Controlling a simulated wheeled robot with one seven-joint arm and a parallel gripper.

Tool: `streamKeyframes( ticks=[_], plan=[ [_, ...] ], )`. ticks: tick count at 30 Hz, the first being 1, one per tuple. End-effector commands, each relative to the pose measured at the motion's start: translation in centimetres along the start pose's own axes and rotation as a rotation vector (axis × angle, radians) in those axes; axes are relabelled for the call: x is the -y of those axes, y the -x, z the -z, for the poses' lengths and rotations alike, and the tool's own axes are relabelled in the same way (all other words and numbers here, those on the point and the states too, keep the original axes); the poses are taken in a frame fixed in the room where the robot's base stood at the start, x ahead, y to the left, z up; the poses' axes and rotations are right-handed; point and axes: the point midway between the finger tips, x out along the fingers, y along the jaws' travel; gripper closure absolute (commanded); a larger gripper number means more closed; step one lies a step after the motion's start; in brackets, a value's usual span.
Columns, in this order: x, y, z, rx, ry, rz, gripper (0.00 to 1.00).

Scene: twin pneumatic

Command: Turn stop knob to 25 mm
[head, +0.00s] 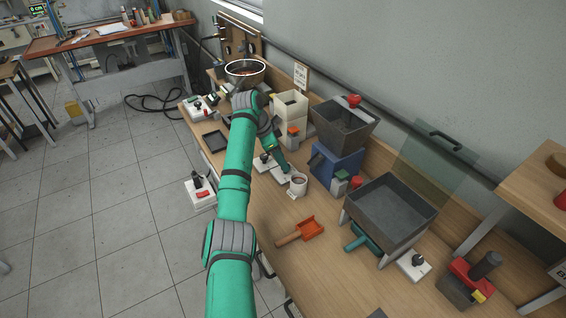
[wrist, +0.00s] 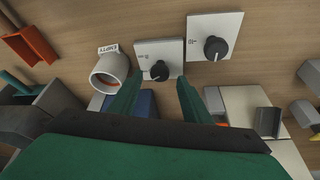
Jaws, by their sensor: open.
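Two white plates with black round knobs lie side by side on the wooden bench. In the wrist view the nearer knob (wrist: 159,71) sits between and just beyond the fingertips of my gripper (wrist: 159,80), which is open and empty. I cannot tell whether the fingers touch it. The second knob (wrist: 215,48) is to the right, clear of the fingers. Labels and scale marks on both plates are too small to read, so which is the stop knob is unclear. In the head view my gripper (head: 285,171) is over the plates, hiding part of them.
A white cup (wrist: 108,72) tagged EMPTY stands close left of the nearer plate. In the head view, a blue hopper machine (head: 335,164), a grey bin (head: 390,213) and an orange scoop (head: 302,231) stand nearby. Bare bench lies in front of the cup.

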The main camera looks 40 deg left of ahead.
Motion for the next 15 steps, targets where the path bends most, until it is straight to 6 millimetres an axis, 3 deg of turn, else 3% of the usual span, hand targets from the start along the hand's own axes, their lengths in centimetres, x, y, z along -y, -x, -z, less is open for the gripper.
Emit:
streamKeyframes(
  ticks=[6, 15],
  plan=[
    [0.1, 4.4, 0.0, -0.001, 0.000, 0.004, 0.56],
    [0.1, 8.0, 0.0, 0.000, 0.000, 0.001, 0.56]
  ],
)
